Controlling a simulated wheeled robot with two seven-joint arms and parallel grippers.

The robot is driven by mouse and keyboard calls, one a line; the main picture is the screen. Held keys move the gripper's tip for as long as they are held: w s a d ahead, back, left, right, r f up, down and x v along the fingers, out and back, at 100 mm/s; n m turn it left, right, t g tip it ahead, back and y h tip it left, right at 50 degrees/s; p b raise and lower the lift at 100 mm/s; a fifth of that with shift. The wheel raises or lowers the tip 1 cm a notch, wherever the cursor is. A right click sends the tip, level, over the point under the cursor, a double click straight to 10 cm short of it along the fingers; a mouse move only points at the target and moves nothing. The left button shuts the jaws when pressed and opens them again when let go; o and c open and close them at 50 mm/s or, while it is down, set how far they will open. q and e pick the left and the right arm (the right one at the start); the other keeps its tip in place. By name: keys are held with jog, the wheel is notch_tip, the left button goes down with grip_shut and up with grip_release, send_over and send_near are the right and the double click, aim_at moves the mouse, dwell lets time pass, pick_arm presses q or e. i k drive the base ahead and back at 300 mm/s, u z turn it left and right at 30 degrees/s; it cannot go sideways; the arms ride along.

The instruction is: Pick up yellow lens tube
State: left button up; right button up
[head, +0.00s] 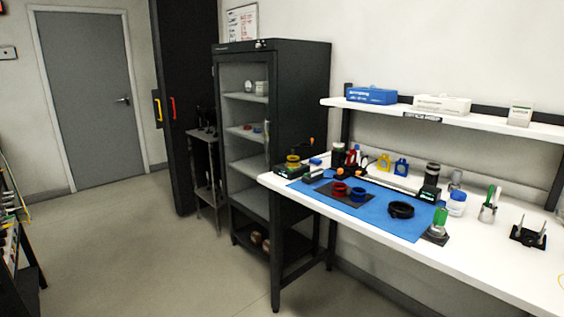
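A small yellow ring-shaped piece (293,159), which looks like the yellow lens tube, sits on a black device at the left end of the white bench. A red ring (339,188) and a blue ring (357,194) lie on a dark pad on the blue mat (388,228). Neither of my grippers shows in the head view.
A dark glass-fronted cabinet (287,110) stands left of the bench (490,272). A shelf (460,119) hangs above. The floor in front is clear.

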aim_at(290, 163)
jog(key=u, duration=0.45)
jog(key=i, duration=1.55)
jog(key=z, duration=1.65)
jog(key=i, duration=0.65)
jog(key=u, duration=1.05)
